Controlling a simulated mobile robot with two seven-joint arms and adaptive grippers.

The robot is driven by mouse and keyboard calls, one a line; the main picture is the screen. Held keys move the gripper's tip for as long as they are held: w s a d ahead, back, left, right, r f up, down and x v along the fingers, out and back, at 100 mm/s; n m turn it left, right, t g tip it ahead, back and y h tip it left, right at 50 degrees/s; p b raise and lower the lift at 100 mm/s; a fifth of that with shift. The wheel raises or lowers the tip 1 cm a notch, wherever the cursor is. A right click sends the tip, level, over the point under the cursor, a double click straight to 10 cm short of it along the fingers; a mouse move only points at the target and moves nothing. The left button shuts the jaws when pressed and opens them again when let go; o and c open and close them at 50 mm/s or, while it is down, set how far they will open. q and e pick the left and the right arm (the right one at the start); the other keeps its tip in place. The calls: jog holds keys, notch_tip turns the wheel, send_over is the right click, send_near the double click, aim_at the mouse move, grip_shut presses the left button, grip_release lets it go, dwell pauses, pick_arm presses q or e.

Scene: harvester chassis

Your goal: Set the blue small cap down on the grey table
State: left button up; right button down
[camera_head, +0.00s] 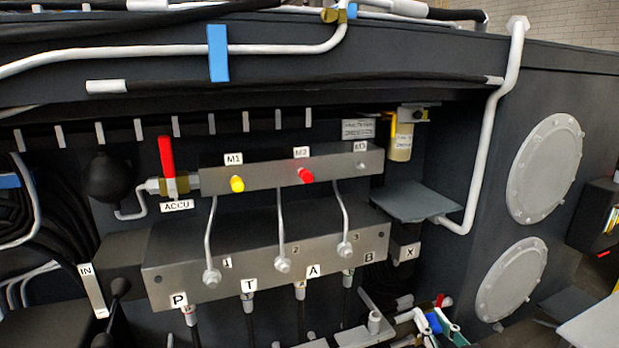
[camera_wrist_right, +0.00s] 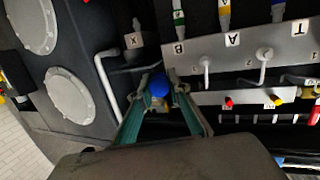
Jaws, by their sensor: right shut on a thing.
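The blue small cap (camera_head: 433,323) shows at the lower right of the head view, between the fingers of my right gripper (camera_head: 438,322). In the right wrist view, the right gripper (camera_wrist_right: 160,90) has its two teal fingers shut on the round blue cap (camera_wrist_right: 158,85); the fingers hide its sides. The grey table (camera_head: 415,203) is a small flat plate right of the manifold blocks. In the head view the cap appears below it in the picture, apart from it. I cannot make out the table's top clearly in the wrist view. My left gripper is not in view.
The upper manifold block (camera_head: 345,166) carries a yellow cap (camera_head: 237,184) and a red cap (camera_head: 306,175). The lower block (camera_head: 185,270) has several hoses below. A white pipe (camera_head: 482,160) runs down beside the table. A yellowish filter (camera_head: 401,142) hangs behind it. The table's top looks clear.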

jog(key=s+d+f+h, duration=0.1)
jog(key=s+f, duration=0.2)
jog(key=s, duration=0.3)
jog(key=shift+s+f+m, duration=0.2)
jog(key=shift+m, duration=0.2)
